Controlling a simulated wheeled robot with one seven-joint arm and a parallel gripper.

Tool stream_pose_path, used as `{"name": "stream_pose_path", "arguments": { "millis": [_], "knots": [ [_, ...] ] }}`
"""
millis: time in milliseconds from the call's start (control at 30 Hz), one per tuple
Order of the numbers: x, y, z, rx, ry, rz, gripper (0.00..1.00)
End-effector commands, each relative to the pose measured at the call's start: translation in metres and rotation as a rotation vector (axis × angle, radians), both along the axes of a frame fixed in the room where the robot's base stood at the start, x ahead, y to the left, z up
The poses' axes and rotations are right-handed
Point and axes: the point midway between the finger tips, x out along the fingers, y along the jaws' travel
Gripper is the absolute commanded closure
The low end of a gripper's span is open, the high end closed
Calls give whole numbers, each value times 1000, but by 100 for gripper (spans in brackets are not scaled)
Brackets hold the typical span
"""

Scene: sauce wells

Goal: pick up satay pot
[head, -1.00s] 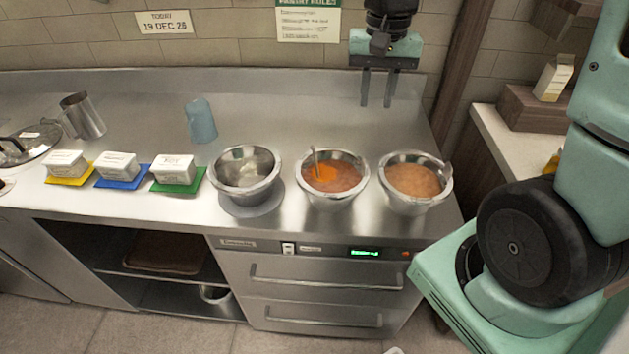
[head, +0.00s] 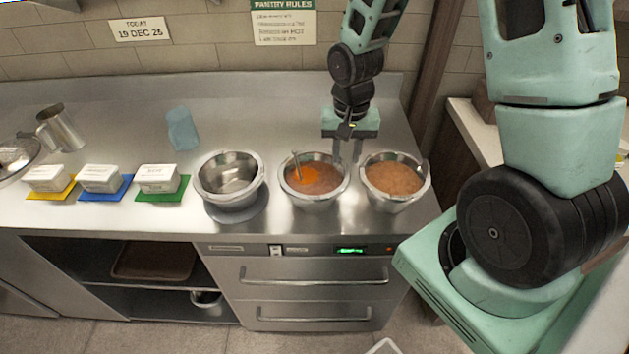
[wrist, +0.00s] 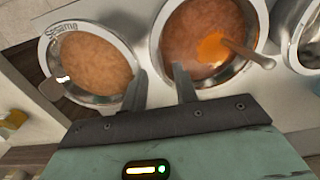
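Three round steel pots stand in a row on the counter. The middle pot (head: 313,203) holds red-brown sauce with an orange patch and a spoon or ladle handle; it also shows in the wrist view (wrist: 174,90). The right pot (head: 392,201) holds paler tan sauce. In the wrist view this pot (wrist: 98,99) has rim lettering that looks like "Sesame". I can read no satay label on any pot. My gripper (head: 346,152) points down, open and empty, near the facing rims of these two pots. In the wrist view its fingers (wrist: 161,76) are apart; contact is unclear.
The left pot (head: 231,198) looks empty. White tubs on yellow, blue and green mats (head: 160,197) sit farther left. A blue cup (head: 182,130) and a steel jug (head: 62,130) stand behind them. Open counter lies behind the pots.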

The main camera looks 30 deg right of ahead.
Motion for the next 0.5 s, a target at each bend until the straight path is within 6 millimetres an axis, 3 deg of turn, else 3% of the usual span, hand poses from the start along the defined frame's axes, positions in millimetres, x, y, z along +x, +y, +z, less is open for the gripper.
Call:
{"name": "stream_pose_path", "arguments": {
  "millis": [233, 500],
  "knots": [
    [1, 1, -27, 0, 4, 0, 71],
    [2, 0, -33, -1, -1, 0, 71]
  ]
}}
